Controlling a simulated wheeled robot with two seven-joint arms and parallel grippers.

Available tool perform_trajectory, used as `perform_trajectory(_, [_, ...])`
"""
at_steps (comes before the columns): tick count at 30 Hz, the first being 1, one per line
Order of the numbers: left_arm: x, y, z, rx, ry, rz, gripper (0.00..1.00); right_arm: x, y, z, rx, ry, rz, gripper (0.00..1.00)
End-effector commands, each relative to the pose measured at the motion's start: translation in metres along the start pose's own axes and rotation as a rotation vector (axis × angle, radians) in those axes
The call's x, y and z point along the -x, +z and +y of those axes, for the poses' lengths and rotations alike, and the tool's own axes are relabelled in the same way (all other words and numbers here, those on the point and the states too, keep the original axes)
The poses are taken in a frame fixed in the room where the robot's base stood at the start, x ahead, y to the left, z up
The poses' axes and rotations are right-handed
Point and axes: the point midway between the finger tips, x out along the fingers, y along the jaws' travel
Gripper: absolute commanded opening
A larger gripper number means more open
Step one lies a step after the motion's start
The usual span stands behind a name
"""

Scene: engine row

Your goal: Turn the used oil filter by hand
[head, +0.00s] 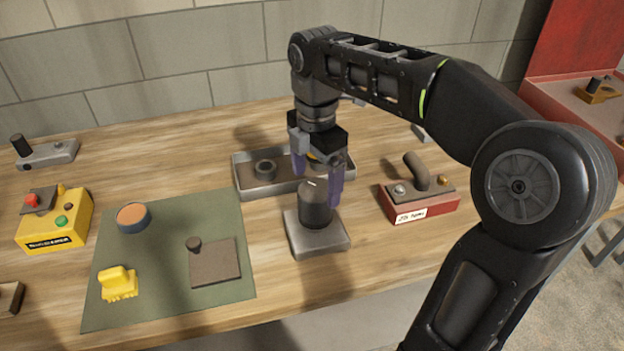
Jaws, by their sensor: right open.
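The used oil filter (315,206) is a dark cylinder standing upright on a grey square block (318,242) near the middle of the table. My right gripper (318,180) points down over it, with its purple fingers apart on either side of the filter's top. The fingers look open, and I cannot tell whether either one touches the filter. My left gripper is not in view.
A grey metal tray (240,172) with a dark ring part stands behind the filter. A red box (425,206) with a dark handle is to the right. A green mat (170,260) with several small parts lies left, beside a yellow box (62,228).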

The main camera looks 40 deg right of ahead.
Motion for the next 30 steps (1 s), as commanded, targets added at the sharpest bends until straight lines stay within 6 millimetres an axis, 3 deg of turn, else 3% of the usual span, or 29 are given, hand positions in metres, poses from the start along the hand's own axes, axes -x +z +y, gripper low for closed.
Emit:
perform_trajectory(10, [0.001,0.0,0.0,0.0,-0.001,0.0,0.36,-0.008,0.0,0.0,0.001,-0.002,0.0,0.89])
perform_trajectory(24, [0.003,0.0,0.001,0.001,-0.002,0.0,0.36,-0.07,0.0,-0.001,0.001,-0.003,0.0,0.89])
perform_trajectory(30, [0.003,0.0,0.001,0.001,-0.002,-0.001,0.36,-0.078,0.0,0.0,0.001,0.0,0.0,0.89])
